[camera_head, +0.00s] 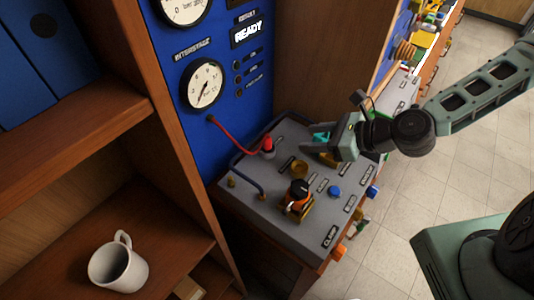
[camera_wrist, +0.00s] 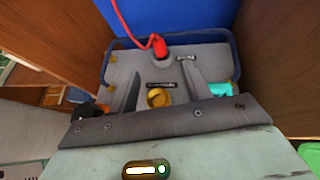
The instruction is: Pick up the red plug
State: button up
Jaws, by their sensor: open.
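The red plug (camera_head: 268,146) stands on the grey bench top near the blue panel, with a red cable (camera_head: 235,136) running from it to the panel. In the wrist view the red plug (camera_wrist: 159,47) is ahead, beyond my fingertips, roughly midway between them. My gripper (camera_head: 311,141) is open and empty, to the right of the plug in the head view and apart from it. In the wrist view my gripper (camera_wrist: 161,72) shows two spread dark fingers with a brass fitting (camera_wrist: 158,97) seen between them.
A blue rail (camera_head: 248,176) edges the bench top. An orange-and-black valve (camera_head: 299,194), a blue knob (camera_head: 334,191) and a teal part (camera_wrist: 223,90) are on the bench. The blue gauge panel (camera_head: 225,105) stands behind. A white mug (camera_head: 118,265) sits on the left shelf.

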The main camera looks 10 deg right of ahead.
aim_at(269, 139)
jog(key=b+x, duration=0.2)
jog(key=b, duration=0.1)
jog(key=shift+s+f, duration=0.1)
jog(key=shift+f, duration=0.15)
jog(key=x, duration=0.2)
jog(key=b+x, duration=0.1)
jog(key=shift+w+a+r+b, duration=0.15)
jog(key=shift+w+a+b, duration=0.15)
jog(key=shift+a, duration=0.15)
jog(key=shift+p+x, duration=1.05)
jog(key=shift+x, duration=1.5)
jog(key=shift+w+a+f, duration=0.15)
jog(key=shift+a+f, duration=0.05)
jog(key=shift+a, duration=0.05)
grip_shut()
jog(key=shift+r, duration=0.2)
